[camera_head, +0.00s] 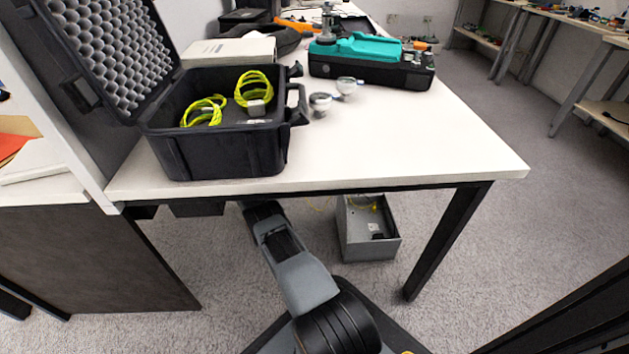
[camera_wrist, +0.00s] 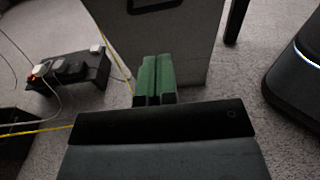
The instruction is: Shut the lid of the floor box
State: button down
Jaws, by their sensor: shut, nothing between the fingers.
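The floor box (camera_head: 368,248) is a grey box on the carpet under the white table in the head view. Its top is open, and a yellow cable and small parts show inside. I cannot make out its lid there; the table edge hides the box's upper back part. In the wrist view a grey panel (camera_wrist: 185,45) with a dark slot or handle at its top stands just ahead; it appears to belong to the box. My gripper (camera_wrist: 154,72), with green fingers, is shut and empty in front of this panel. I cannot tell whether it touches. The table hides it in the head view.
A power strip (camera_wrist: 75,68) with cables lies on the floor at left. A yellow cable runs near my fingers. The table (camera_head: 420,140) is overhead, with a black leg (camera_head: 447,240) right of the box. An open black case (camera_head: 225,150) stands on top.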

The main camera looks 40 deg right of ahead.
jog(key=x, duration=1.3)
jog(key=shift+s+d, duration=0.1)
